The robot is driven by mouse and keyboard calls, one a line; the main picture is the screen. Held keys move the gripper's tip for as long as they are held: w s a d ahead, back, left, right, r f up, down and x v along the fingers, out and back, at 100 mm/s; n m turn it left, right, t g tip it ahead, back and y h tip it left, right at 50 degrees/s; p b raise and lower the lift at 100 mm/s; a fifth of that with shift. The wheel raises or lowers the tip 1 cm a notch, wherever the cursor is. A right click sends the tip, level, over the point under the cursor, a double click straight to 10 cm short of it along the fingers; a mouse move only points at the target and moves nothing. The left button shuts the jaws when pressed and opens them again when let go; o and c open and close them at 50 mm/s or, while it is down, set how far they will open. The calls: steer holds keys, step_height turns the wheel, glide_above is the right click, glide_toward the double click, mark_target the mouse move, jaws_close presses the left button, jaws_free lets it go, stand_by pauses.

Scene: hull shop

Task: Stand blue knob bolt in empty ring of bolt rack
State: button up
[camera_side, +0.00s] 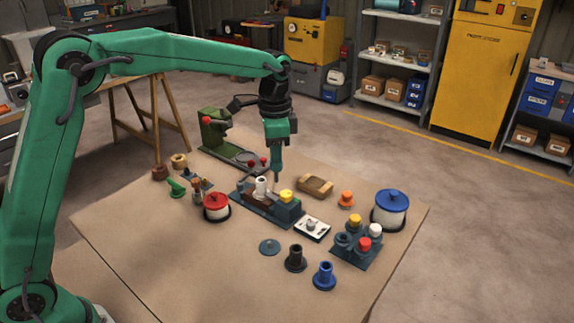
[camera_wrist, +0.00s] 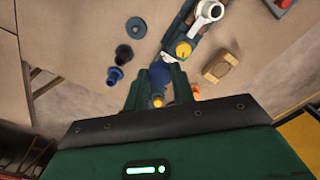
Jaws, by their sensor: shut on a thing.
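My gripper (camera_side: 277,172) points down above the tabletop vise and is shut. In the wrist view a dark blue rounded thing, which I take as the blue knob bolt (camera_wrist: 160,73), sits between my fingers (camera_wrist: 164,82). In the side view its knob is mostly hidden by the fingers; a thin grey shank seems to hang below. The bolt rack (camera_side: 345,254) stands front right of my gripper, well apart from it. It holds yellow, white and red knob bolts; its left ring (camera_side: 343,240) looks empty. My fingers partly hide the rack in the wrist view.
The vise (camera_side: 262,208) with a yellow knob stands below my gripper. A white plate (camera_side: 312,228) lies between vise and rack. Blue (camera_side: 324,276) and black (camera_side: 295,258) flanged pieces, an orange knob (camera_side: 346,200) and a blue-lidded pot (camera_side: 390,210) surround the rack. The front left table is clear.

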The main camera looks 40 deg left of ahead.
steer(key=shift+w+d+f, duration=0.25)
steer(key=shift+d, duration=0.2)
steer(key=w+d+f+m, duration=0.2)
steer(key=d+f, duration=0.1)
steer(key=d, duration=0.5)
steer(key=w+d+f+m, duration=0.1)
steer(key=d+f+m, duration=0.1)
steer(key=d+f, duration=0.2)
steer(key=d, duration=0.3)
steer(key=shift+w+d+f+m, duration=0.2)
steer(key=shift+w+d+m, duration=0.1)
steer(key=shift+w+d, duration=0.1)
steer(key=shift+f, duration=0.15)
steer(key=shift+f, duration=2.75)
steer(key=shift+f, duration=0.6)
